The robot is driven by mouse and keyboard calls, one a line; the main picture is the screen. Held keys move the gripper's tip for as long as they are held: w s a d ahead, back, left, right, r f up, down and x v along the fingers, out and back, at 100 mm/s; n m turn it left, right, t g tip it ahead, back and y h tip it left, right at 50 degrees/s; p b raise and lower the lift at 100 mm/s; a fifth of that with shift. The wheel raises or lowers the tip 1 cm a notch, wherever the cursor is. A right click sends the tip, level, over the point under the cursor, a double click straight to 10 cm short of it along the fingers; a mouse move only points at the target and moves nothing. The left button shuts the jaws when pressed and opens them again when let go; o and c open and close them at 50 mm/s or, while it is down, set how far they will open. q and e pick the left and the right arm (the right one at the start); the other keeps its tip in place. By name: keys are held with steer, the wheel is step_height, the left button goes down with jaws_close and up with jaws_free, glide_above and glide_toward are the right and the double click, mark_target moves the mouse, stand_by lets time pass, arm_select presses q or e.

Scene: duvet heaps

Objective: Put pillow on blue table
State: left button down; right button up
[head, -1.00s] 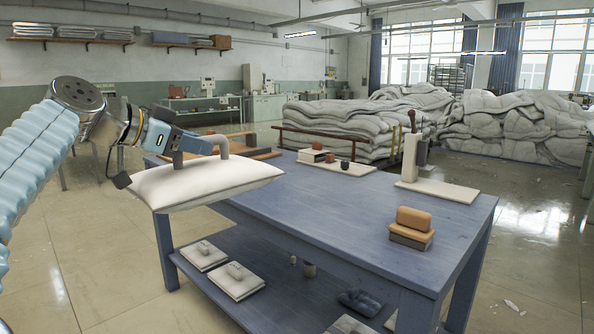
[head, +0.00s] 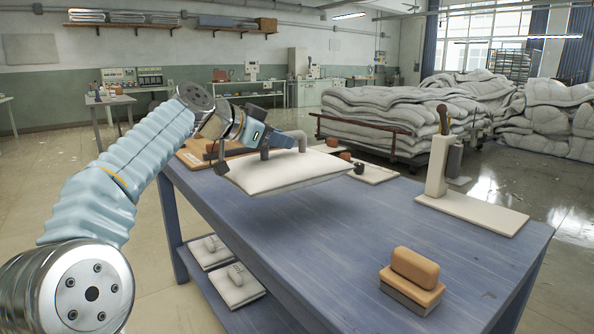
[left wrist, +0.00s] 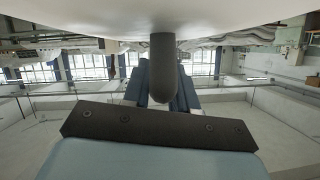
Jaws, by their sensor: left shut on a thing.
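The white pillow (head: 285,172) is held by my left gripper (head: 283,145) over the far left part of the blue table (head: 350,235). A shadow falls on the tabletop below the pillow's near edge, and the pillow looks slightly above the surface. My right gripper is in neither view.
An orange-brown block on a grey base (head: 412,280) sits at the table's near right. A white upright stand with a flat base (head: 470,212) is at the right. Small items on a board (head: 370,172) lie behind the pillow. The table's middle is clear. Grey duvet heaps (head: 400,110) lie behind.

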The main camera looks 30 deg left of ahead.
mark_target(250, 162)
arm_select(q)
steer(key=w+f, duration=0.5)
steer(key=shift+d, duration=0.3)
steer(key=f, duration=0.2)
steer(key=w+f+b, duration=0.1)
steer(key=f, duration=0.1)
steer(key=shift+w+d+f, duration=0.1)
steer(key=shift+w+f, duration=0.1)
steer(key=shift+f, duration=0.1)
steer(key=c, duration=0.9)
jaws_free()
steer(key=shift+s, duration=0.1)
steer(key=b+v, duration=0.2)
steer(key=v, duration=1)
